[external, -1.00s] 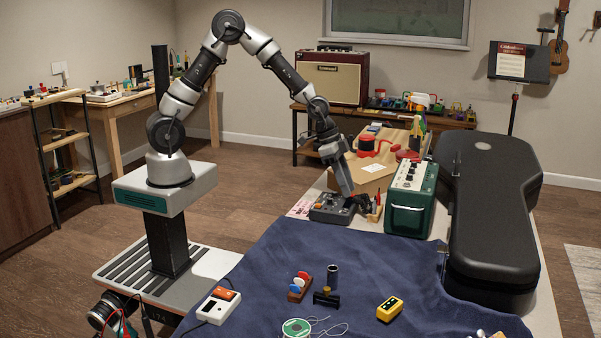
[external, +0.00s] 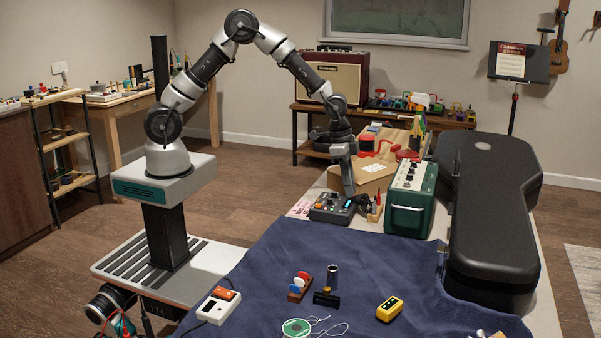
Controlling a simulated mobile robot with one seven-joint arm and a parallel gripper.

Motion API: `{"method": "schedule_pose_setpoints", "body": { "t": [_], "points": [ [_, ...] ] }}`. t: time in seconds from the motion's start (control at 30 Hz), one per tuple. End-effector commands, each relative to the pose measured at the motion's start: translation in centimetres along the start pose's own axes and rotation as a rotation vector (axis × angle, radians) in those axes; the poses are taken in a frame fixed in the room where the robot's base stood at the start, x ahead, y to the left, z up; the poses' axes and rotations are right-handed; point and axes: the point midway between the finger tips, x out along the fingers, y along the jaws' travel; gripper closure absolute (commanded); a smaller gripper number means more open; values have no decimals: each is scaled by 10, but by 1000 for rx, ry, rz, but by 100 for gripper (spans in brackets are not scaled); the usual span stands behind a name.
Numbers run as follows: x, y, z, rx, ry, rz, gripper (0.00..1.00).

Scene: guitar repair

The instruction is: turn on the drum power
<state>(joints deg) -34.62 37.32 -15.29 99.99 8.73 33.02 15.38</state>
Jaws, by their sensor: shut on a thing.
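The drum machine (external: 331,209) is a small dark grey box with coloured buttons, on the table just beyond the blue cloth. Small orange and green spots and a pale blue spot, which look lit, show on its top. My gripper (external: 349,193) points down at the machine's back right part, its tips at or just above the top. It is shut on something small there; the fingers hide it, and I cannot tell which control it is.
A green amplifier (external: 407,205) stands close on the right, with a black guitar case (external: 489,215) beyond it. A cardboard box (external: 366,178) lies behind the machine. The blue cloth (external: 270,262) in front has free room between small tools.

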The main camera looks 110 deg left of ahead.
Motion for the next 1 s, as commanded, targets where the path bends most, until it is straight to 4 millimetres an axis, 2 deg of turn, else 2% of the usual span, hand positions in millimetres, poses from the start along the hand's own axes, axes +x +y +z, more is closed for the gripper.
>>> {"method": "schedule_pose_setpoints", "body": {
  "t": [0.03,0.2,0.53,0.57,0.67,1.0],
  "points": [
    [-6,2,-4,4,-44,2,100],
    [-2,1,-5,0,-131,0,100],
    [0,0,-4,0,-145,0,100],
    [0,0,-4,0,-145,0,84],
    [0,0,-4,0,-144,0,69],
    [-3,0,-5,0,-142,-1,69]
  ]
}}
